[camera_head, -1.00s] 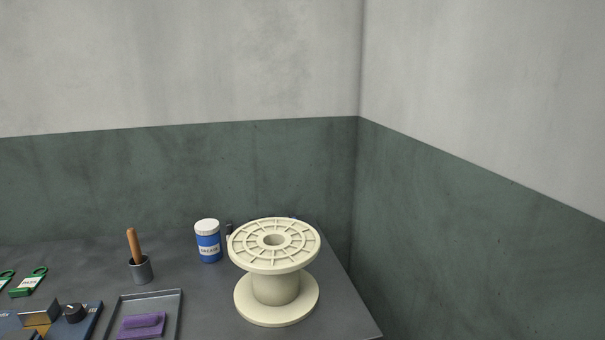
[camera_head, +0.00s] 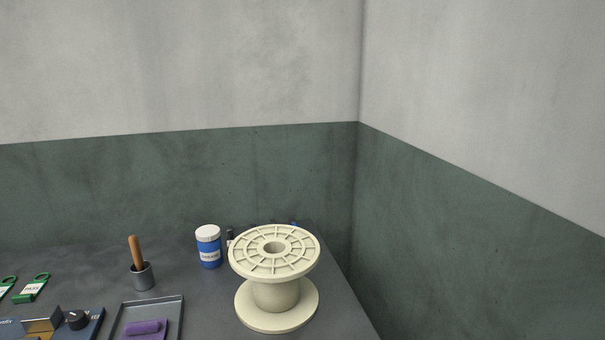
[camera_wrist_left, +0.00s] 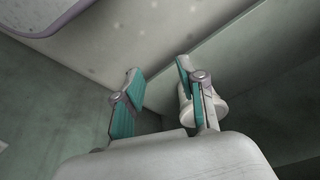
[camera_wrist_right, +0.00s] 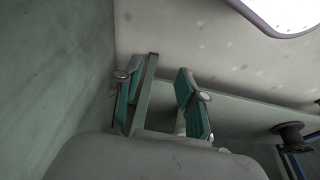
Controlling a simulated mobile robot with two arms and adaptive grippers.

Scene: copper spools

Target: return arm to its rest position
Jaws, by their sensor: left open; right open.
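My left gripper (camera_wrist_left: 160,95) shows in the left wrist view with its two teal-padded fingers apart and nothing between them. A pale round object, partly hidden, shows behind its right finger. My right gripper (camera_wrist_right: 158,95) shows in the right wrist view, also with its fingers apart and empty. Neither gripper shows in the head view. A cream spool (camera_head: 275,293) stands upright on the dark table (camera_head: 215,305) in the head view, with no gripper near it.
A blue jar (camera_head: 208,247) with a white lid stands left of the spool. A grey cup (camera_head: 143,276) holds a wooden handle. A tray (camera_head: 170,312) holds a purple item (camera_head: 147,328). Green tags (camera_head: 34,288) lie far left. A dark spool (camera_wrist_right: 289,136) shows in the right wrist view.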

